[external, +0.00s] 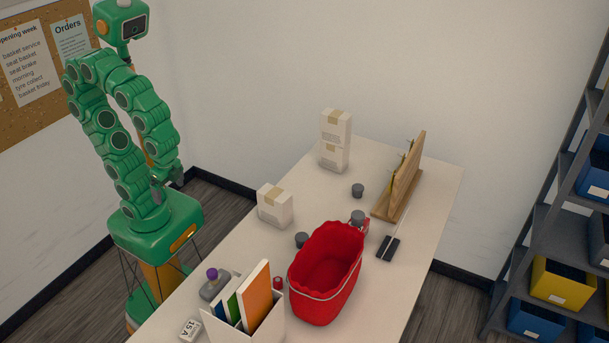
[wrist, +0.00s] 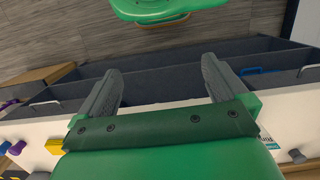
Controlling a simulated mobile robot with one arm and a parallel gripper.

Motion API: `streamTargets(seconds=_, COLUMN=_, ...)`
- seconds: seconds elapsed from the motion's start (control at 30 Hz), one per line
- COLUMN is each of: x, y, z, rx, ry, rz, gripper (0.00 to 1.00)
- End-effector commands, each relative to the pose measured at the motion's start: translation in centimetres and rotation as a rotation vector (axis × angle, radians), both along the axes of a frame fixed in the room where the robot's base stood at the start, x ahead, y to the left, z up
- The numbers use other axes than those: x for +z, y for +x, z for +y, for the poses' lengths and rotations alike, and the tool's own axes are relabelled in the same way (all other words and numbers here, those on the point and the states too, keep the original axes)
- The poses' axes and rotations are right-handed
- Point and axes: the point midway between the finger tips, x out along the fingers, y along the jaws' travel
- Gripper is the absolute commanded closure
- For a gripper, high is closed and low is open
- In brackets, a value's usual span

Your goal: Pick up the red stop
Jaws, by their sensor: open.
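In the external view a small red cylinder (external: 278,283), which looks like the red stop, stands on the white table (external: 403,285) between the file box and the red basket. Another small red piece (external: 366,225) shows behind the basket next to a grey knob-like stop (external: 358,217); its shape is partly hidden. My gripper (external: 160,187) hangs low beside my base, away from the table top. In the wrist view my gripper (wrist: 162,85) is open, with nothing between its fingers. I cannot make out a red stop in the wrist view.
The red basket (external: 322,272) fills the table's middle. A file box (external: 258,325) and a purple-knobbed grey item (external: 213,284) stand at the near end. White boxes (external: 275,205), more grey stops (external: 358,190) and a wooden board (external: 403,178) stand further back.

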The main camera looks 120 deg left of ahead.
Motion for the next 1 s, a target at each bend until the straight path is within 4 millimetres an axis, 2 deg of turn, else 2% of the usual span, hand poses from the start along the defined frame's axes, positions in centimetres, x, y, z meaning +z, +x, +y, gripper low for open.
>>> streamTargets(seconds=0.13, x=0.0, y=-0.2, z=0.0, rx=-0.016, ry=-0.003, rz=0.003, gripper=0.00)
streamTargets(seconds=0.17, x=0.0, y=-0.2, z=0.0, rx=-0.015, ry=-0.002, rz=0.003, gripper=0.03)
streamTargets(seconds=0.4, x=0.0, y=-0.2, z=0.0, rx=-0.013, ry=-0.002, rz=0.003, gripper=0.38)
streamTargets(seconds=0.77, x=0.0, y=0.1, z=-0.1, rx=-0.005, ry=-0.005, rz=0.009, gripper=0.39)
streamTargets(seconds=1.0, x=0.9, y=2.8, z=-0.9, rx=0.056, ry=-0.032, rz=0.061, gripper=0.39)
